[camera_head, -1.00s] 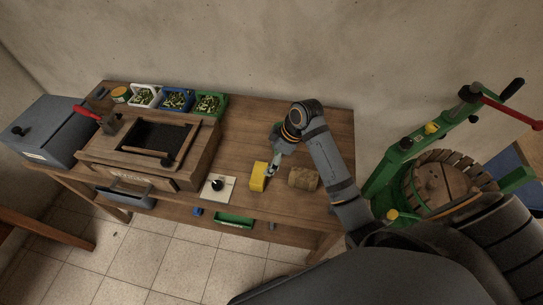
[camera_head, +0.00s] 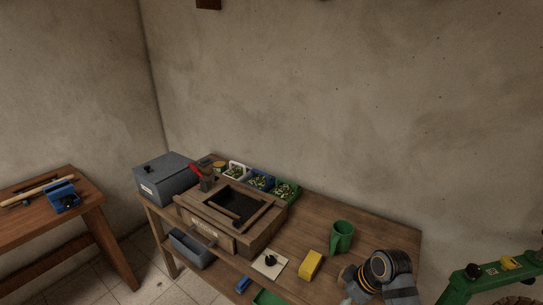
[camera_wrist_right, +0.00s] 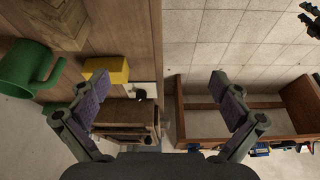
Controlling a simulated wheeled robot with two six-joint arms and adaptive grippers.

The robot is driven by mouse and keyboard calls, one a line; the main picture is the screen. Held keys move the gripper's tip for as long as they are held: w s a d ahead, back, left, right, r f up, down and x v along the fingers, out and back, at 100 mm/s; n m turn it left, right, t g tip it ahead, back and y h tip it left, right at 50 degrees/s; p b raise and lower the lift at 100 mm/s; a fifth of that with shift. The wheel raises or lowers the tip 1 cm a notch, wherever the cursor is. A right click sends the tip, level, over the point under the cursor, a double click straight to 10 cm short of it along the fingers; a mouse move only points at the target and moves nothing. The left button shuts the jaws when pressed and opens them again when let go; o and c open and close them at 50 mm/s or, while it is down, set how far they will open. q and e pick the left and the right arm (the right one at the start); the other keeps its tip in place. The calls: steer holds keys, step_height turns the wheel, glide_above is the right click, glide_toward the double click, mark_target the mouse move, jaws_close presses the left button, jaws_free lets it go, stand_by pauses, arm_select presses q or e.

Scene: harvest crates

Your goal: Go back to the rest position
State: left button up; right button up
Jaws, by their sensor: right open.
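My right arm shows in the head view at the table's near right corner, with its wrist joint in front; the fingers cannot be made out there. In the right wrist view my right gripper (camera_wrist_right: 165,100) has its two fingers wide apart with nothing between them. A green mug (camera_head: 341,236) stands upright on the wooden table (camera_head: 325,216), apart from the gripper; it also shows at the left of the wrist view (camera_wrist_right: 20,68). A yellow block (camera_head: 311,264) lies left of the mug. My left gripper is not in view.
A wooden crate box (camera_head: 262,234), a grey box (camera_head: 165,180) and small crates, including a green one (camera_head: 286,190), fill the table's left part. A white plate with a black knob (camera_head: 270,263) lies near the front. A second table (camera_head: 40,225) stands left. Green equipment (camera_head: 465,285) is right.

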steer(key=s+d+f+m+t+h, duration=0.1)
steer(key=s+d+m+h, duration=0.15)
steer(key=s+m, duration=0.4)
steer(key=s+d+f+m+h, duration=0.1)
steer(key=s+d+m+h, duration=0.15)
steer(key=s, duration=0.65)
step_height(320, 180, down, 26)
steer(key=s+d+m+g, duration=0.1)
steer(key=s+d, duration=0.1)
steer(key=d, duration=0.1)
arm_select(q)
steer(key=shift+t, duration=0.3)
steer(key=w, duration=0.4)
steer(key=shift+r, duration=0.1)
arm_select(e)
steer(key=s+d+f+g, duration=0.1)
steer(key=s+f, duration=1.5)
steer(key=s, duration=0.2)
steer(key=shift+s+f+y, duration=0.25)
steer(key=shift+s+y, duration=0.05)
